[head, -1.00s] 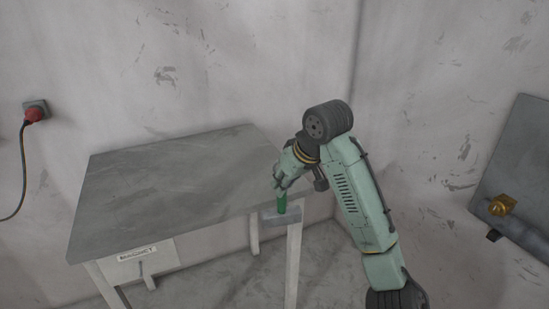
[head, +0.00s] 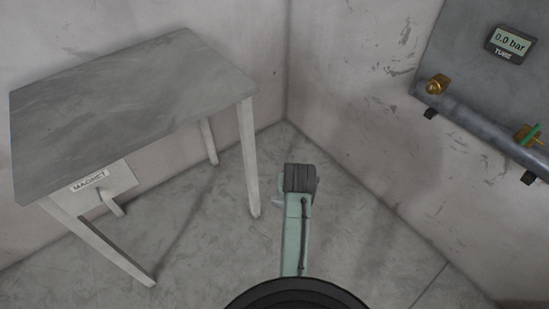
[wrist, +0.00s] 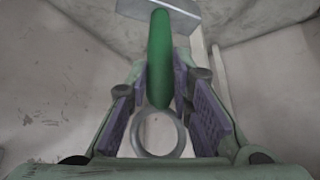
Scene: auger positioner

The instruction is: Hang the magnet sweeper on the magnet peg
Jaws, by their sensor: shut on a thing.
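The magnet sweeper shows in the wrist view as a green handle (wrist: 159,62) with a grey block head (wrist: 158,12) at its far end and a metal ring (wrist: 158,134) at its near end. My gripper (wrist: 160,85) is shut on the green handle between its purple pads. In the head view the gripper and sweeper are hidden behind my arm. The magnet peg (head: 110,203) sticks out of a white panel labelled MAGNET (head: 90,181) on the front of the table, at left. Nothing hangs on the peg.
The grey table (head: 135,105) stands at left, its white leg (head: 250,160) near my arm. The floor between table and right wall is open.

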